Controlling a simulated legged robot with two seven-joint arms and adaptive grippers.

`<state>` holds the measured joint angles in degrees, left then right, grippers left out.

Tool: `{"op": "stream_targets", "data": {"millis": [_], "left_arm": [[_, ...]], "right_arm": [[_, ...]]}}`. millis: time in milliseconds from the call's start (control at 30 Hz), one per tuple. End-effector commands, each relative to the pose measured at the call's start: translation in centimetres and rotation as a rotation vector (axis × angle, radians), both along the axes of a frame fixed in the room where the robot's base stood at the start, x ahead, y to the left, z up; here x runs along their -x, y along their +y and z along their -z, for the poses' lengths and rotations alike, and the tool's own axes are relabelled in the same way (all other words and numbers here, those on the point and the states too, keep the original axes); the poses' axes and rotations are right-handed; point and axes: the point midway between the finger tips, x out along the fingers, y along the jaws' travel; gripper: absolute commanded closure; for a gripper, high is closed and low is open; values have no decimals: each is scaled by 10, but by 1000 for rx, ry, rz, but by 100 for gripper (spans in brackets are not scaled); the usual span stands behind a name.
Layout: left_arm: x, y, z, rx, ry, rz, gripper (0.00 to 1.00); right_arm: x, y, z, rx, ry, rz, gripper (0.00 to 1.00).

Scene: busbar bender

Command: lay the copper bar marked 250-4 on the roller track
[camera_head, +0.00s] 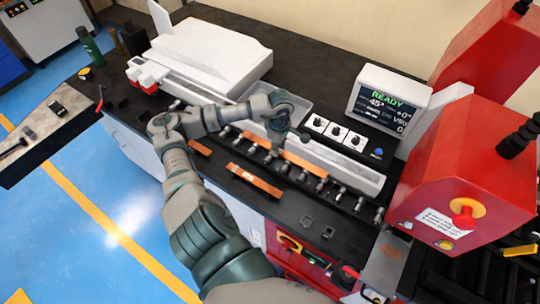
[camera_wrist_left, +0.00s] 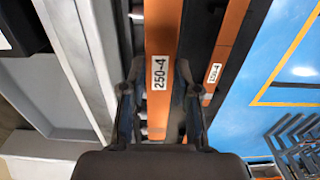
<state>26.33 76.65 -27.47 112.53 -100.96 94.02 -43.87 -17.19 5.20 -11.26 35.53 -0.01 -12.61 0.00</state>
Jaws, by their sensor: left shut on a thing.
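A long copper bar (camera_wrist_left: 160,35) with a white label reading 250-4 lies between the fingers of my left gripper (camera_wrist_left: 160,85) in the left wrist view. The gripper is shut on it. In the head view my left gripper (camera_head: 298,136) is over the roller track (camera_head: 288,168), and the held bar (camera_head: 305,163) runs along the track's rollers. I cannot tell whether it rests on them or hangs just above. The gripper and wrist hide its middle. My right gripper is not in view.
Another copper bar (camera_head: 254,181) lies on the black bench top in front of the track, and a short orange piece (camera_head: 201,147) shows behind my arm. A white display (camera_head: 387,100) reading READY stands behind the track. A red machine (camera_head: 470,175) bounds the right side.

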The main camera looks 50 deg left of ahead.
Motion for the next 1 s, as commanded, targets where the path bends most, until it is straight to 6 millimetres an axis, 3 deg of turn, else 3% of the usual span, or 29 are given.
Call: {"op": "stream_targets", "data": {"millis": [233, 533, 1000], "left_arm": [[-9, 3, 4, 0, 0, 5, 100], [-9, 0, 25, -3, 1, 6, 100], [-9, 3, 63, 0, -1, 4, 100]], "right_arm": [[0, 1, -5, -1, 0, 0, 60], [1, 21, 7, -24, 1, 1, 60], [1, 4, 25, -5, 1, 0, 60]]}}
